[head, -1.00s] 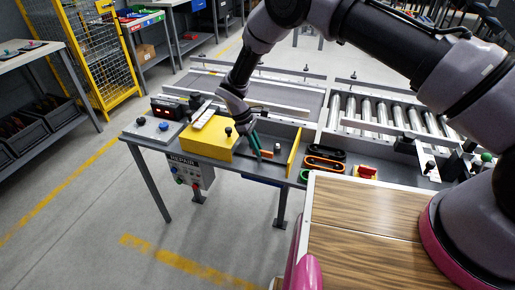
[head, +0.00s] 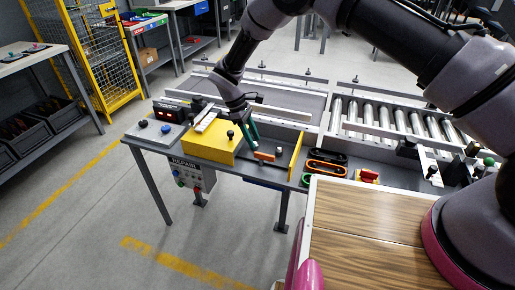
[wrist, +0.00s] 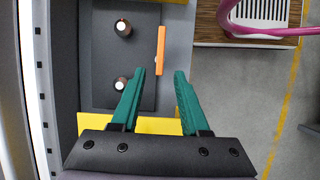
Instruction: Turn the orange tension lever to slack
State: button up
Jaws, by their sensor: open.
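The orange tension lever (head: 264,156) is a short bar on a dark panel between the yellow box and the upright yellow plate. In the wrist view the lever (wrist: 161,46) lies lengthwise, near the right edge of the dark panel. My gripper (head: 254,137) has green fingers and is above the panel, at the lever's far side in the head view. In the wrist view my gripper (wrist: 159,73) is open, with the lever's near end roughly between the fingertips. I cannot tell whether a finger touches it.
Two round pegs (wrist: 123,28) stand on the panel, left of the lever. A yellow box (head: 208,144) and a yellow plate (head: 296,151) flank the panel. Black and orange belt loops (head: 326,162) lie to the right, before the rollers (head: 390,117).

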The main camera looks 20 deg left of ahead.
jog(key=v, duration=0.4)
jog(key=shift+a+r, duration=0.1)
jog(key=shift+r, duration=0.15)
